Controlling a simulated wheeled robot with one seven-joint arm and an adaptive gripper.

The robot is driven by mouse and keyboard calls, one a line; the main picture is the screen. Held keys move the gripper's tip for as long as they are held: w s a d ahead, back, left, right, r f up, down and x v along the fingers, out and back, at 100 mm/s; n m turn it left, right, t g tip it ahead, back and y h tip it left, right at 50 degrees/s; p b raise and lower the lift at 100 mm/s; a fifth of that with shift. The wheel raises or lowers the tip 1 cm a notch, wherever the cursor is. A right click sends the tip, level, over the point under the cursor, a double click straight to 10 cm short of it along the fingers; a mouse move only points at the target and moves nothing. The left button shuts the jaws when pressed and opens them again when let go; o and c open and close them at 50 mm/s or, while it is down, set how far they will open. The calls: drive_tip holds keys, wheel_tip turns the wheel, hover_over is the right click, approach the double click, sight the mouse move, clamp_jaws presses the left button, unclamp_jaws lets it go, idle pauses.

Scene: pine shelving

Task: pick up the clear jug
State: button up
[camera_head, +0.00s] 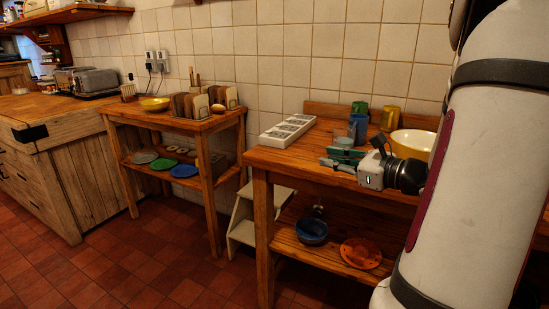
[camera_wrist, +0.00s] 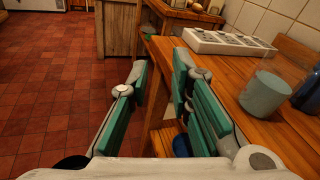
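I cannot surely make out a clear jug. In the wrist view a grey-green cup (camera_wrist: 265,94) stands on the wooden table (camera_wrist: 228,68), with a faint see-through shape around and behind it that I cannot identify. In the head view a blue glass-like cup (camera_head: 358,126) stands behind my gripper. My gripper (camera_wrist: 160,65) has green-padded fingers spread apart with nothing between them. It is near the table's front edge, and the cup is to its right in the wrist view. My gripper also shows in the head view (camera_head: 340,159).
Green (camera_head: 360,107) and yellow (camera_head: 390,118) cups and a cream bowl (camera_head: 412,144) stand at the back right. The lower shelf holds a blue bowl (camera_head: 311,231) and an orange plate (camera_head: 361,253). Tiled floor at left is clear.

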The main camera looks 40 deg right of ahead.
sight(341, 145)
drive_tip(key=s+d+f+m+h+b, duration=0.25)
drive_tip(key=s+d+m+h, duration=0.3)
drive_tip(key=d, duration=0.45)
drive_tip(key=shift+t, duration=0.4)
drive_tip(key=x, duration=0.4)
drive_tip(key=b+x, duration=0.1)
drive_tip(key=x, duration=0.4)
drive_tip(key=b+x, duration=0.1)
drive_tip(key=x, duration=0.4)
drive_tip(key=shift+a+f, duration=0.3)
drive_tip(key=shift+a, duration=0.05)
drive_tip(key=shift+r, duration=0.1)
clamp_jaws()
